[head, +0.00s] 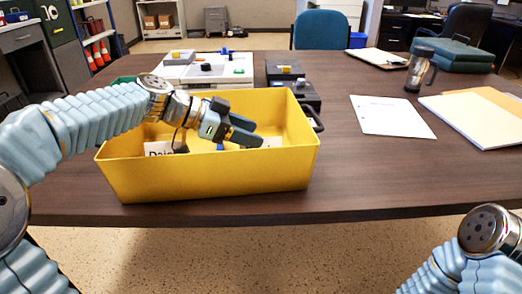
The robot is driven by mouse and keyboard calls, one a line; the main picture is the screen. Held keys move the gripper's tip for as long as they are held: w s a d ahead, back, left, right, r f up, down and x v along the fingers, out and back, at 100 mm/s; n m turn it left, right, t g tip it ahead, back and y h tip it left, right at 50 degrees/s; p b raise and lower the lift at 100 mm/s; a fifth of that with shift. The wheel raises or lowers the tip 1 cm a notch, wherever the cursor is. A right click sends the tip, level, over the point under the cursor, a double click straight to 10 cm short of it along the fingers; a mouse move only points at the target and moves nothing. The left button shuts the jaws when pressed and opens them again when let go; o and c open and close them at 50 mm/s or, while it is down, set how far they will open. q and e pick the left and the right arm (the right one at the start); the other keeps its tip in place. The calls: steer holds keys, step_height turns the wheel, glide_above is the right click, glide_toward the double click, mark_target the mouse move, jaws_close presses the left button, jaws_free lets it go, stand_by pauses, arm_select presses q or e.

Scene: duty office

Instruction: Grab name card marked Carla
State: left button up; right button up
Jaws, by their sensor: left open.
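A yellow bin (210,178) stands on the dark wooden table, near its front edge. Inside it at the left is a white name card (158,149) whose visible letters read "Dai"; the rest is hidden by my arm. Another white piece (272,142) shows partly at the right inside the bin, behind my gripper, with no readable text. I cannot make out a card marked Carla. My left gripper (249,133) is open over the inside of the bin, its fingers pointing right. I see nothing between the fingers. My right gripper is out of view.
Behind the bin are a white board with small coloured pieces (205,69) and a black tray (286,74). The table's front right is clear.

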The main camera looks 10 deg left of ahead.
arm_select(q)
steer(key=x, duration=0.4)
steer(key=shift+s+a+f, duration=0.1)
steer(key=shift+s+f, duration=0.1)
steer(key=shift+f, duration=0.1)
jaws_close()
